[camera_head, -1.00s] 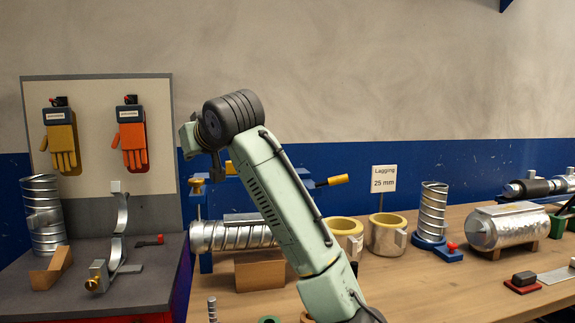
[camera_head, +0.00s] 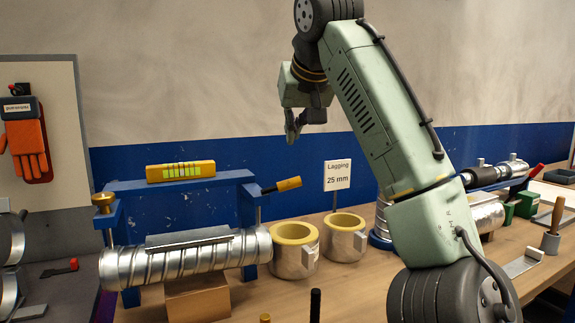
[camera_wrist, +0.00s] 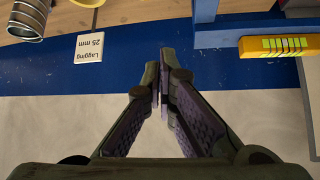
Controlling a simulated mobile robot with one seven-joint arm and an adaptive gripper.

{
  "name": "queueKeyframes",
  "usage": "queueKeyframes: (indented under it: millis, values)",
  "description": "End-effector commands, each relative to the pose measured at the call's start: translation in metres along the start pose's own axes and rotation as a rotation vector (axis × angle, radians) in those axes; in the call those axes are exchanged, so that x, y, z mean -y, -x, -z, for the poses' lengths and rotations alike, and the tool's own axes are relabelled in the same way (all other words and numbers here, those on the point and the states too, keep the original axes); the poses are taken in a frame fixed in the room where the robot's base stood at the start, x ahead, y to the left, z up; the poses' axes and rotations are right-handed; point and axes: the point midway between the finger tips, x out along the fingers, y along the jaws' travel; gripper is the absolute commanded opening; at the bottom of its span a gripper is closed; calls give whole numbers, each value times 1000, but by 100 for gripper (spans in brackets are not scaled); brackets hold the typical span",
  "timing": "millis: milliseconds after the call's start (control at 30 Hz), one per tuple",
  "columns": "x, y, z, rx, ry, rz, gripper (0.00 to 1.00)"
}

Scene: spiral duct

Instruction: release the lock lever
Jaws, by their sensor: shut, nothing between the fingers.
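A brass knob (camera_head: 103,200) tops the left post. The silver spiral duct (camera_head: 130,267) lies across the frame, with a flat metal strip (camera_head: 188,238) along its top. My gripper (camera_head: 291,138) is up in front of the wall, above and apart from the lever. In the wrist view my gripper (camera_wrist: 163,62) is shut and empty. The frame's edge also shows there (camera_wrist: 205,12).
A yellow level (camera_head: 181,171) rests on the frame's crossbar. A cardboard-coloured block (camera_head: 197,300) sits under the duct. Two yellow-lined lagging rings (camera_head: 294,258) and a "Lagging 25 mm" sign (camera_head: 338,175) stand to the right. The air around my gripper is clear.

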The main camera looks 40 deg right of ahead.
Motion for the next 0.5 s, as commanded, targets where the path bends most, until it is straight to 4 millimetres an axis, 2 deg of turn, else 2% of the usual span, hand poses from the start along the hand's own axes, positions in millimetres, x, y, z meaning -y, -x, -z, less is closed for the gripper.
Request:
queueKeyframes:
  millis: [267, 367, 500]
  values:
    - [0, -3, 0, 0, 1, 0, 0]
    - [0, -11, 1, -1, 1, 0, 0]
    - [0, -35, 1, 2, 0, 0, 0]
